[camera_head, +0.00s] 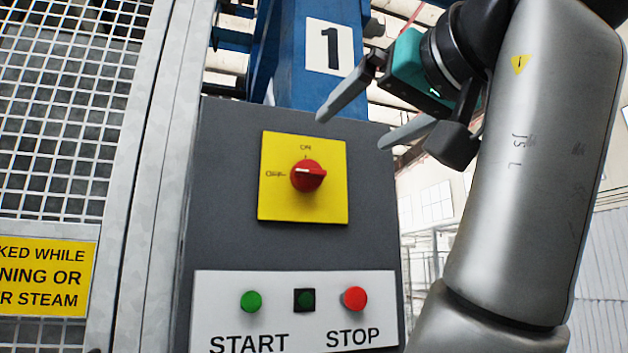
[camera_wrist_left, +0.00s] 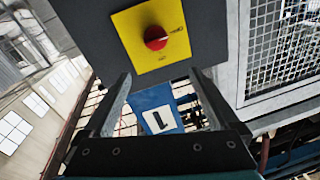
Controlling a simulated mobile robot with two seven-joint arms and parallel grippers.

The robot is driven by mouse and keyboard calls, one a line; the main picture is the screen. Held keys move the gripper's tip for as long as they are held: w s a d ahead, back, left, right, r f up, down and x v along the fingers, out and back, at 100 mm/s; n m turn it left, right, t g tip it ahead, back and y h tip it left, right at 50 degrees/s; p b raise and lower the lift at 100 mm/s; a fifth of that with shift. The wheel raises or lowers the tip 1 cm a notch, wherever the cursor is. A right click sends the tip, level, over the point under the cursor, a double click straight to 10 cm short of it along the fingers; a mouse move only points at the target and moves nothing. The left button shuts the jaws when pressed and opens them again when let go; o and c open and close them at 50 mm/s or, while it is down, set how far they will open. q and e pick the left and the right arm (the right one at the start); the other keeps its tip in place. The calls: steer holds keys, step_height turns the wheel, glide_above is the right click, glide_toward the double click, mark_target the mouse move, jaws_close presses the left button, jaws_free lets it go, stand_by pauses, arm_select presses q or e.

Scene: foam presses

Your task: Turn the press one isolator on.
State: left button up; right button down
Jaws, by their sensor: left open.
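The press one isolator is a red rotary knob (camera_head: 308,176) on a yellow plate (camera_head: 325,205) marked ON at the top and OFF at the left. The knob's white mark points left, toward OFF. My left gripper (camera_head: 350,131) is open and empty, above and to the right of the knob, apart from it. In the left wrist view the knob (camera_wrist_left: 155,38) and yellow plate (camera_wrist_left: 128,25) lie beyond the two spread fingertips (camera_wrist_left: 160,75). The knob is not between the fingers. My right gripper is in neither view.
The grey control box (camera_head: 225,160) carries a white panel (camera_head: 290,310) with a green START button (camera_head: 251,301) and a red STOP button (camera_head: 354,298). A blue post with a number 1 sign (camera_head: 330,47) stands above. A mesh guard (camera_head: 65,110) is at left.

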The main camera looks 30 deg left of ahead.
mark_target(313, 172)
arm_select(q)
steer(key=shift+h, duration=0.3)
steer(key=x, duration=1)
steer(key=f+x, duration=0.1)
steer(key=x, duration=0.4)
steer(key=shift+f, duration=0.1)
steer(key=shift+d, duration=0.1)
steer(key=c, duration=1.3)
